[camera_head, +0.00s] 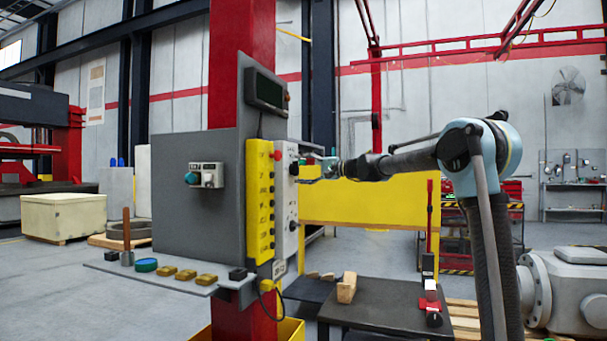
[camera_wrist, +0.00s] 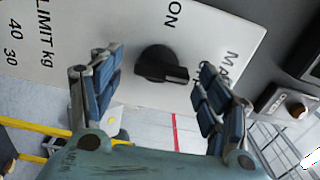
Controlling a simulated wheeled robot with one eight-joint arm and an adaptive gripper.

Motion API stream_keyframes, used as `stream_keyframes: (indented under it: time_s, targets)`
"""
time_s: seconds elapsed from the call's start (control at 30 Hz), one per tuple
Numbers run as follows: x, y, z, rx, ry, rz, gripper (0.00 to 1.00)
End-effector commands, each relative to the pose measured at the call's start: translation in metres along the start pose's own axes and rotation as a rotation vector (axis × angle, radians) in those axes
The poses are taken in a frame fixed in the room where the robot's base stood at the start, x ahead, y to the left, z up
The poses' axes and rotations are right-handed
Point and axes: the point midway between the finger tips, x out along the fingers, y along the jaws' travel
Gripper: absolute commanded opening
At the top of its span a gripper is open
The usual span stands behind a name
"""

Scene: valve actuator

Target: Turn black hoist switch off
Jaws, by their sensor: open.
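The black rotary switch (camera_wrist: 162,64) sits on a white panel (camera_wrist: 110,22) in the wrist view. Its raised handle points to the lower right in that view. Printed "ON" is above it, and lettering starting "MA" is at its right, partly hidden by a finger. My gripper (camera_wrist: 160,60) is open, with one blue-padded finger on each side of the switch. I see a gap between the switch and each finger. In the head view my gripper (camera_head: 312,170) is at the right side of the white control box (camera_head: 286,215), where it is small and hard to make out.
A yellow pendant (camera_head: 259,200) with several buttons hangs left of the box, on a grey board by a red column (camera_head: 241,90). A shelf (camera_head: 120,270) with small items juts out left. A dark table (camera_head: 385,300) stands lower right.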

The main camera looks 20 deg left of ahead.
Motion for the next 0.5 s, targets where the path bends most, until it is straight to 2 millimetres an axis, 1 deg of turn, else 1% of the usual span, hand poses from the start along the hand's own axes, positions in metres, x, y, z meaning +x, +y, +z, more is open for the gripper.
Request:
stream_keyframes:
  time_s: [0.17,0.4,0.5]
  targets:
    - [-0.029,0.000,-0.001,0.000,0.003,0.000,0.70]
    - [-0.075,0.001,-0.001,0.000,0.003,0.001,0.70]
    - [-0.090,0.001,-0.001,0.001,0.002,0.001,0.70]
